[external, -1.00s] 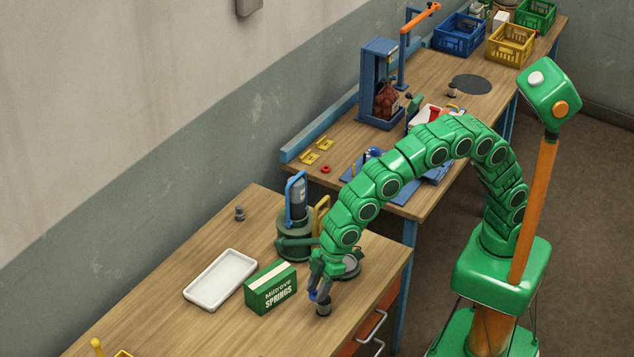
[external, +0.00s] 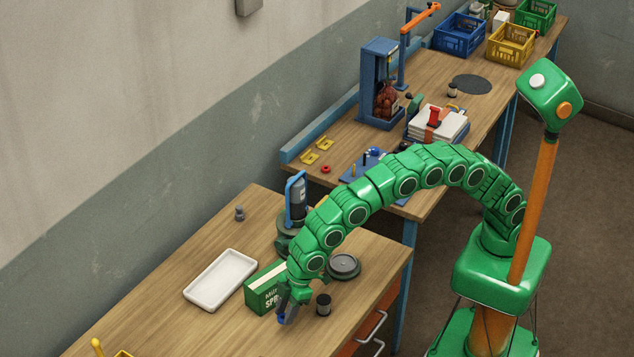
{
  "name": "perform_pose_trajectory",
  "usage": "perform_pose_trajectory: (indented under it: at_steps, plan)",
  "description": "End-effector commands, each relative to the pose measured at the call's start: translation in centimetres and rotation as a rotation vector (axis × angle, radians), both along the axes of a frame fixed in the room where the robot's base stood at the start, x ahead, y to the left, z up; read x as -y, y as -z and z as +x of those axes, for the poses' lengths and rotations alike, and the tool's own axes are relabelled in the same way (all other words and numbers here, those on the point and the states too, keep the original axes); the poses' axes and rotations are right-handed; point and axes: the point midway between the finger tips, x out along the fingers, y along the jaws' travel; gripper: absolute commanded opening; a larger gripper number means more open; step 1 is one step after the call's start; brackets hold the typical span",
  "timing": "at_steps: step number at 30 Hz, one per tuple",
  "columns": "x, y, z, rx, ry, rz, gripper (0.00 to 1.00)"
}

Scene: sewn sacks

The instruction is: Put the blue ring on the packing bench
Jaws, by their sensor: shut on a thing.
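My gripper (external: 286,316) is low over the front part of the near wooden bench (external: 150,320), in front of the green springs box. It is shut on the blue ring (external: 281,319), which shows only as a small blue patch between the fingers. I cannot tell whether the ring touches the bench top. A small dark spool (external: 323,304) stands upright just right of my gripper. A second wooden bench (external: 330,140) stands behind, farther right; no label shows which one is the packing bench.
The green springs box (external: 263,291) is partly hidden by my arm. A white tray (external: 220,280) lies left of it. A round grey piece (external: 344,267) and a green-and-blue machine (external: 296,205) stand behind. The far bench holds a blue stand (external: 380,75), papers and crates (external: 460,35).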

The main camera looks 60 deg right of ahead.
Motion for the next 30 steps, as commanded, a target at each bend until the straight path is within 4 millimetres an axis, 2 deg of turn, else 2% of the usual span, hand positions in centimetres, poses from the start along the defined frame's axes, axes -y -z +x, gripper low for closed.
perform_pose_trajectory:
  at_steps: [12, 23, 30]
  plan:
    - [-2.7, 3.8, 1.6, 0.000, 0.000, 0.000, 0.07]
    - [-3.4, 4.8, 2.0, 0.000, 0.000, 0.000, 0.07]
    - [-3.5, 7.7, 2.0, -0.002, 0.000, -0.002, 0.07]
